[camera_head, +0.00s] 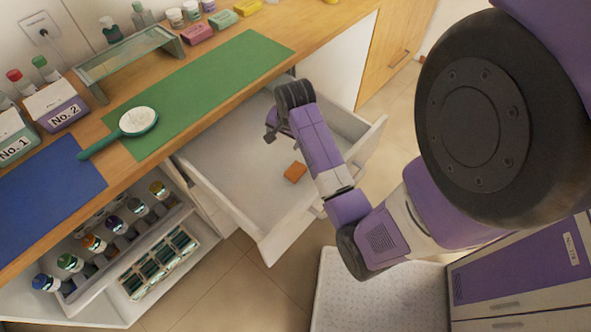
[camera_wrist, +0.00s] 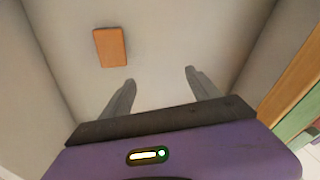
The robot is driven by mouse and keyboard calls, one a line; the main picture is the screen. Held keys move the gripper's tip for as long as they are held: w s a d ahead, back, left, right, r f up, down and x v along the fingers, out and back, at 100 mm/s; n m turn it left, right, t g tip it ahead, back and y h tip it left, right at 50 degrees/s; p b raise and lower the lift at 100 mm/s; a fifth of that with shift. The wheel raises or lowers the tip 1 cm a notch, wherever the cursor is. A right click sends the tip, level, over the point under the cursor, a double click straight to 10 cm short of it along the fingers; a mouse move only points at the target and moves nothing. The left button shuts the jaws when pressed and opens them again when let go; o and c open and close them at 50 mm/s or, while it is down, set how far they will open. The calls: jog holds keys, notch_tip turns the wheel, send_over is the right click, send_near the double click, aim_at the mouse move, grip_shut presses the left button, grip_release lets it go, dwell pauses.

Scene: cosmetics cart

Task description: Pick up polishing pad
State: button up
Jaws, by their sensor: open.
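The polishing pad looks like a small flat orange-brown block (camera_head: 295,172). It lies on the floor of an open white drawer (camera_head: 222,178) under the counter. In the wrist view the pad (camera_wrist: 110,47) is at the upper left, ahead of the fingertips and left of their middle. My gripper (camera_head: 270,130) is over the drawer, near its back side by the counter. In the wrist view my gripper (camera_wrist: 158,80) has its two grey fingers spread apart with nothing between them. The pad is apart from both fingers.
Drawer walls enclose the pad. Above is the wooden counter (camera_head: 345,22) with a green mat (camera_head: 215,85), a blue mat (camera_head: 50,190) and a hand mirror (camera_head: 138,121). A lower open drawer (camera_head: 95,300) holds several bottles. The drawer floor around the pad is clear.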

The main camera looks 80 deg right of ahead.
aim_at(296, 170)
jog(key=s+a+m+g+y, duration=0.1)
jog(key=s+a, duration=0.1)
jog(key=s+a+f+m+g+y, duration=0.1)
jog(key=s+a+y, duration=0.1)
jog(key=shift+s+a+f+m, duration=0.15)
jog(key=shift+f+m, duration=0.05)
jog(key=shift+m, duration=0.1)
jog(key=shift+s+a+f+p, duration=0.1)
jog(key=shift+f+p, duration=0.05)
jog(key=shift+f, duration=1.8)
jog(key=shift+a+f+p, duration=0.1)
jog(key=shift+f+p, duration=0.05)
jog(key=shift+f, duration=1.75)
jog(key=c, duration=1.5)
jog(key=shift+d+r, duration=0.1)
